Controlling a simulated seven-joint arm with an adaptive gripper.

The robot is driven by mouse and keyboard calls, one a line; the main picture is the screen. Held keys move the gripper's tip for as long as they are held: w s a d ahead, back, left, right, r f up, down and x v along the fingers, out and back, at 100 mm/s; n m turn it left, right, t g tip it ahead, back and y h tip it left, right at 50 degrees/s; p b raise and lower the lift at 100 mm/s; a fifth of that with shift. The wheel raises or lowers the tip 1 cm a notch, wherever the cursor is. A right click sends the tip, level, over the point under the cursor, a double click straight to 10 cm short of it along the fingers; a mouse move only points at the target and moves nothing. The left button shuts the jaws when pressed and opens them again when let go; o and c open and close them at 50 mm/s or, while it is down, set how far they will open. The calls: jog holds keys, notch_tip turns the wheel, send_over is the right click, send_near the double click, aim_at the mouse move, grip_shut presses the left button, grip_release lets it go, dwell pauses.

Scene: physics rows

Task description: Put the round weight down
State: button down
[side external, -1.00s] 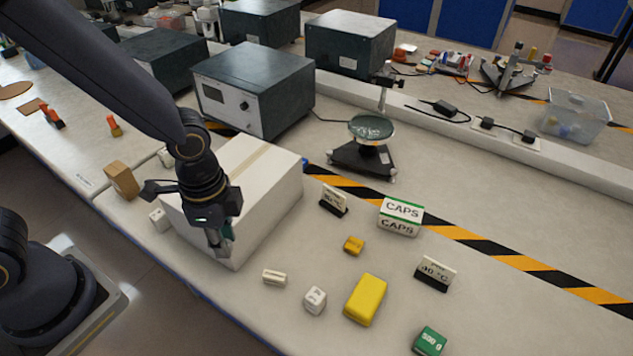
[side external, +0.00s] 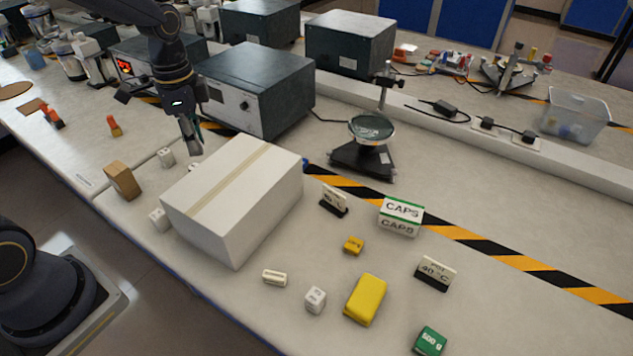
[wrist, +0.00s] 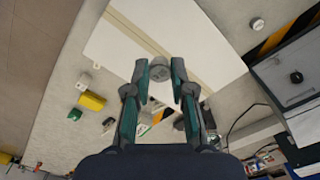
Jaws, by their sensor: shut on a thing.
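The round weight (wrist: 160,71) is a small grey disc, seen in the wrist view between my fingertips. My gripper (side external: 194,151) is shut on it; the jaws also show in the wrist view (wrist: 160,84). In the side view the gripper hangs beyond the far left end of the large white box (side external: 235,200), pointing down. The weight cannot be made out there. The gripper looks raised above the bench, but its exact height is hard to tell.
A dark instrument case (side external: 255,90) stands behind. A yellow block (side external: 365,299), a CAPS box (side external: 401,217) and a green block (side external: 430,341) lie to the right.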

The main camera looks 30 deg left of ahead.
send_over(225, 170)
jog(key=f, duration=0.5)
jog(key=shift+s+f, duration=0.2)
jog(key=shift+f, duration=0.1)
jog(key=shift+w+f, duration=0.2)
jog(key=shift+f, duration=1.55)
jog(key=c, duration=1)
grip_release()
jog(key=shift+f, duration=0.15)
